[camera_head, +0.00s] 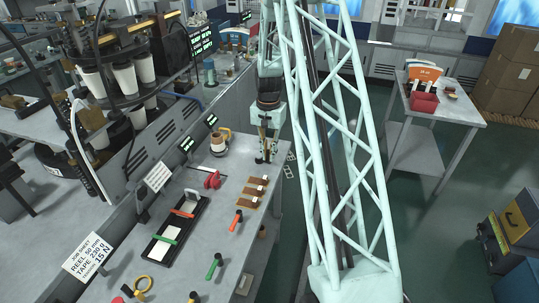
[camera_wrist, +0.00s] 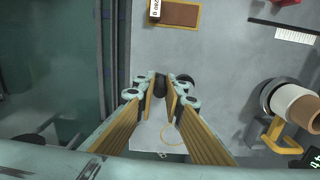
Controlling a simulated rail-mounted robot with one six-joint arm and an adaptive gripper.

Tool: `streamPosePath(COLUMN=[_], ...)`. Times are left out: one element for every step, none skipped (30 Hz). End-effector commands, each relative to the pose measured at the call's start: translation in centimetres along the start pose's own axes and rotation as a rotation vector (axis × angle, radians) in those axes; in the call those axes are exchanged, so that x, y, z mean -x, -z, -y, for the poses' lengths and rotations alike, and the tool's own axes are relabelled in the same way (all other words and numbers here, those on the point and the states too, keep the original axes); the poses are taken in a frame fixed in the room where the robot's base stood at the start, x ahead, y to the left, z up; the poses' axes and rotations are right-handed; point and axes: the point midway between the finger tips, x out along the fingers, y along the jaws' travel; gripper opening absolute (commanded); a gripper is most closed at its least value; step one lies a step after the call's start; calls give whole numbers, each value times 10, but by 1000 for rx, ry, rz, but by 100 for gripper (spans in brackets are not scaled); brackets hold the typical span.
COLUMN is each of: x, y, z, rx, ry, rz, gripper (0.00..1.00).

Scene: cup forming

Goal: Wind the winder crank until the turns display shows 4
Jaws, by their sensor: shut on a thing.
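My gripper (camera_wrist: 161,92) has its fingers close together on a small dark thing (camera_wrist: 160,83), mostly hidden between the tips. I cannot tell whether this is the winder crank's knob. In the head view my gripper (camera_head: 265,155) points down near the bench's far right edge. A pale and brown roll with a yellow-orange bracket (camera_head: 218,141), perhaps part of the winder, stands left of it. The roll also shows at the right in the wrist view (camera_wrist: 296,106).
Brown plates (camera_head: 257,186) and a red device (camera_head: 212,181) lie on the bench nearer the camera. A black tray (camera_head: 174,231) and orange- and green-handled tools (camera_head: 235,220) lie further forward. Open floor lies beyond the bench's right edge.

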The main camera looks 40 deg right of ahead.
Motion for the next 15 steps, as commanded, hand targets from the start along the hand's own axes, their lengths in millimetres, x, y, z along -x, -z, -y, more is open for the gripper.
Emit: streamPosePath(x=[-1,-1,-1,-1,-1,-1,-1,-1,-1,-1,-1,0,0,0,0], y=[-2,-3,-4,-5,-6,-7,-7,-8,-8,-8,-9,-9,-9,-10,-10], z=[0,0,1,1,1,2,2,2,2,2,3,3,3,3,3], rx=[-28,-47,-69,-85,-100,-118,-131,-142,-156,-166,-173,-182,-189,-194,-198], ry=[-1,-1,-1,-1,-1,-1,-1,-1,-1,-1,-1,-1,-1,-1,-1], rz=[2,2,2,2,2,1,1,1,1,1,1,1,1,1,1], gripper=[0,0,0,0,0,0,0,0,0,0,0,0,0,0,0])
